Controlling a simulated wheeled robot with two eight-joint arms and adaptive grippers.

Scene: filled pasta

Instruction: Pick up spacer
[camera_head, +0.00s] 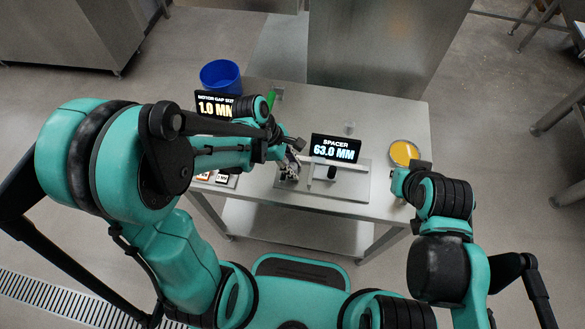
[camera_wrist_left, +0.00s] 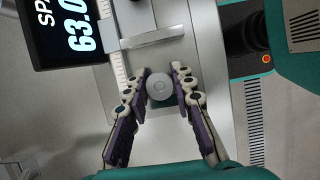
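A round grey piece with a small centre hole, seemingly the spacer (camera_wrist_left: 160,87), is seen from above in the left wrist view. It stands on the metal gauge plate (camera_wrist_left: 205,60). The two fingers of my left gripper (camera_wrist_left: 160,73) are apart on either side of it, with narrow gaps; I cannot tell whether either touches. In the head view my left gripper (camera_head: 290,165) is over the left part of the gauge plate (camera_head: 340,205), and its arm and fingers hide the piece. My right gripper (camera_head: 405,174) is at the table's right edge, its fingers unclear.
A black display reading SPACER 63.0 MM (camera_head: 335,148) stands behind the plate. Another display (camera_head: 214,104) reads 1.0 MM. A blue bin (camera_head: 220,76) is at the back left, and a yellow-filled bowl (camera_head: 404,153) is near my right gripper. The table's back right (camera_head: 395,115) is clear.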

